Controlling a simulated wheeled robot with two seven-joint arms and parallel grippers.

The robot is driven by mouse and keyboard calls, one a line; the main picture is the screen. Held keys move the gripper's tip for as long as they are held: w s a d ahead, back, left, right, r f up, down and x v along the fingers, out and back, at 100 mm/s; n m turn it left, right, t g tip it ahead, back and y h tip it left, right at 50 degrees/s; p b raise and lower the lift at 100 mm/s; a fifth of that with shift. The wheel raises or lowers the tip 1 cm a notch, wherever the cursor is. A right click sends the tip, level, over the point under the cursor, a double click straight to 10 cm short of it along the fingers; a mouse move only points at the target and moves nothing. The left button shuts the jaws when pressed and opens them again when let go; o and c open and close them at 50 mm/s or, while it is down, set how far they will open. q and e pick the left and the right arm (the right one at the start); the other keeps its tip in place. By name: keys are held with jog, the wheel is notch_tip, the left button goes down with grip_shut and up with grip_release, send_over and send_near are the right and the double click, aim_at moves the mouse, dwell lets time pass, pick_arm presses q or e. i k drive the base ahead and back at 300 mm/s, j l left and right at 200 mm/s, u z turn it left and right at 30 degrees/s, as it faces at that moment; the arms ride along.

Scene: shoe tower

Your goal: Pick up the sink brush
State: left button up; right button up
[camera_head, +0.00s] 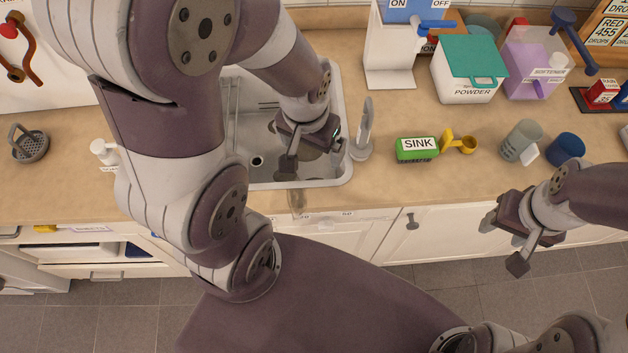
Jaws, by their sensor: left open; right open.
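The sink brush (417,149) is a green block with a white label reading "SINK". It lies on the wooden counter right of the sink and the tap. My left gripper (305,160) is open and empty over the sink basin, left of the tap and the brush. My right gripper (502,237) is open and empty in front of the counter edge, to the lower right of the brush. Neither gripper touches the brush. My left arm hides part of the sink and the counter on the left.
The grey tap (364,130) stands between my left gripper and the brush. A yellow scoop (460,143) lies close beside the brush. A grey cup (521,141) and blue cup (566,149) stand further right. A powder box (466,72) stands behind. Counter in front of the brush is clear.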

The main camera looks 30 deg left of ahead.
aim_at(410, 150)
jog(key=k+j+z, duration=0.1)
jog(key=z, duration=0.3)
jog(key=k+j+z, duration=0.1)
jog(key=z, duration=0.35)
jog(key=k+z, duration=0.1)
jog(key=z, duration=0.3)
